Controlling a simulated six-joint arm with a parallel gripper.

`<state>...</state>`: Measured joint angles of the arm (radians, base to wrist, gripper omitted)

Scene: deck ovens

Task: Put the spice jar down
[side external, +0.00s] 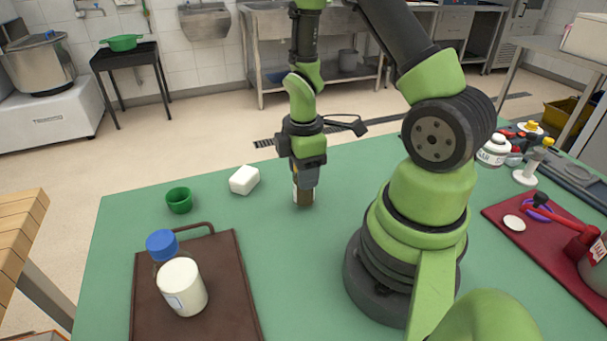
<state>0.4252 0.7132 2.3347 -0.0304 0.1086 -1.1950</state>
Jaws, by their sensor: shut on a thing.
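The spice jar (304,196) is a small brown jar with a pale label, below my gripper near the middle of the green table (235,265). My gripper (303,181) points straight down and is shut on the upper part of the jar. The jar is upright. Its base is at or very close to the table top; I cannot tell whether it touches. The jar's top is hidden by the gripper.
A white block (244,180) and a green cup (179,200) stand left of the jar. A blue-capped bottle (180,280) stands on a brown tray (235,290) at front left. A red mat (510,240) with items lies at right. Green table around the jar is clear.

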